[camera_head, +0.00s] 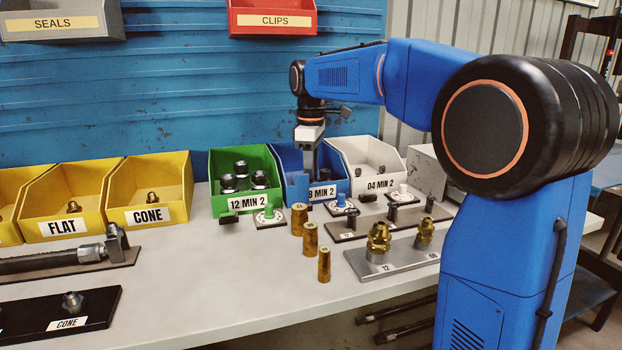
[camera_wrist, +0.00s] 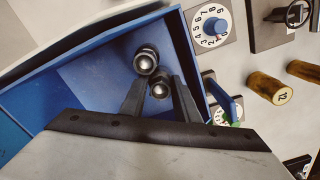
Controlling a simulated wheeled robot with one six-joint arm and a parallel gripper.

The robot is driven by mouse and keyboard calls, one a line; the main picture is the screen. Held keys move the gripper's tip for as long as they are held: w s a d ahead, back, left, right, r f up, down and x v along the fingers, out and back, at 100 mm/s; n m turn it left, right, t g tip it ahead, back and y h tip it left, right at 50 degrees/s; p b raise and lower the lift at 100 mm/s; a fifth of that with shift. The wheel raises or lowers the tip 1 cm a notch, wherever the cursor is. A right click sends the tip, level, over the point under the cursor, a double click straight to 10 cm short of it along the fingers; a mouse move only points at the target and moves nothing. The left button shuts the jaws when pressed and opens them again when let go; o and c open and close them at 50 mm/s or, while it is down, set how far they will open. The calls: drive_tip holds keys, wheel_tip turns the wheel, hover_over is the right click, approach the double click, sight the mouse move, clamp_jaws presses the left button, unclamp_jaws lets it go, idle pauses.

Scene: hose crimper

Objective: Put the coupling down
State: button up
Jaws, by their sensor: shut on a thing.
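My gripper (camera_head: 309,150) reaches down into the blue bin (camera_head: 283,160) labelled "08 MIN 2" at the back of the bench; the bin's front and wall hide the fingertips there. In the wrist view my gripper (camera_wrist: 160,98) is shut on a dark metal coupling (camera_wrist: 160,89) with a shiny round end, held between its fingertips inside the blue bin (camera_wrist: 95,65). A second, similar coupling (camera_wrist: 146,58) is in the bin right beside the held one. I cannot tell whether the held coupling touches the bin floor.
A green bin (camera_head: 232,202) with several couplings stands left of the blue bin, a white bin (camera_head: 372,153) right. Numbered dials (camera_wrist: 213,28), brass pieces (camera_head: 310,240) and a plate with brass fittings (camera_head: 400,258) stand in front. The bench's front middle is clear.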

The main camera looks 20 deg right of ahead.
drive_tip(key=o, duration=1.1)
drive_tip(key=shift+f, duration=0.1)
drive_tip(key=shift+r, duration=3.9)
